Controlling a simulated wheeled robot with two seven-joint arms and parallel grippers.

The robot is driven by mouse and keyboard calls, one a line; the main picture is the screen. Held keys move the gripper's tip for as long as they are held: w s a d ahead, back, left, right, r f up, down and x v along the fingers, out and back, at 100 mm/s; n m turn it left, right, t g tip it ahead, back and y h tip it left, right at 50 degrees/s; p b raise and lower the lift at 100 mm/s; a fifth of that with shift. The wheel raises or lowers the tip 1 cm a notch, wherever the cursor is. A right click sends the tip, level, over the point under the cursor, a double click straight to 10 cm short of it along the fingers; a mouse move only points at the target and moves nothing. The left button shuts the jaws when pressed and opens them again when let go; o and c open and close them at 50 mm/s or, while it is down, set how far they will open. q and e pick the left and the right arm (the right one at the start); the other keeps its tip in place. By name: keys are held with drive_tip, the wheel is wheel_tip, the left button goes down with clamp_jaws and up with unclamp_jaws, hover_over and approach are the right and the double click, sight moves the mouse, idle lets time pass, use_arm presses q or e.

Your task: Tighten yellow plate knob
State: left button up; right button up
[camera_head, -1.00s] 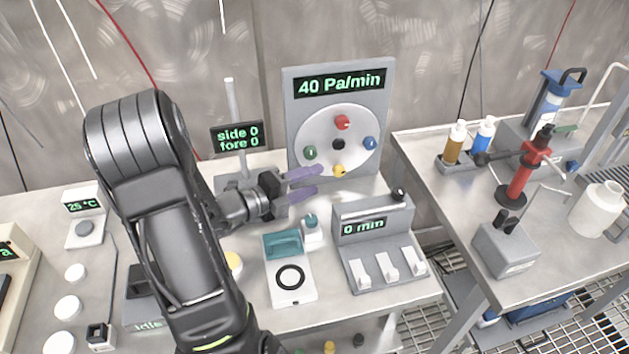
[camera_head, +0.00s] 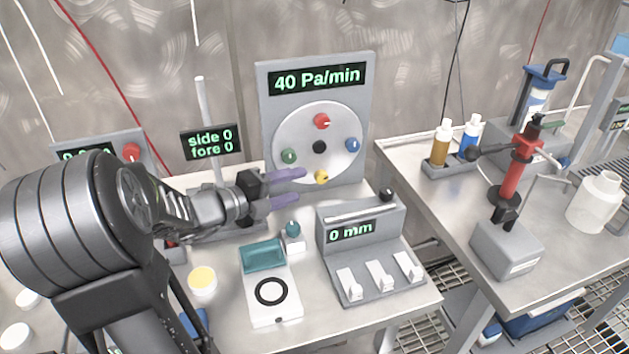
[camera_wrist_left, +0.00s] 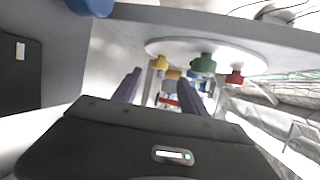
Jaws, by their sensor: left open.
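The yellow knob (camera_head: 321,177) sits at the bottom of a round white plate (camera_head: 335,130) on an upright grey panel reading "40 Pa/min". My left gripper (camera_head: 301,185) is open and empty, its two purple fingers pointing at the knob from the left. A small gap shows between fingertips and knob in the head view. In the left wrist view the yellow knob (camera_wrist_left: 161,63) lies just beyond the fingertips (camera_wrist_left: 158,80), between them from side to side. The knob's markings are too small to read. My right gripper is in neither view.
The plate also carries red (camera_head: 321,121), green (camera_head: 289,156) and blue (camera_head: 352,145) knobs around a black centre. Below stand a "0 mm" device (camera_head: 362,250) and a teal-topped white device (camera_head: 270,290).

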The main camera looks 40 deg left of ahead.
sight(316, 179)
use_arm(q)
drive_tip(key=b+x, duration=0.1)
drive_tip(key=x, duration=0.5)
drive_tip(key=shift+w, duration=0.4)
drive_tip(key=shift+c, duration=0.3)
clamp_jaws()
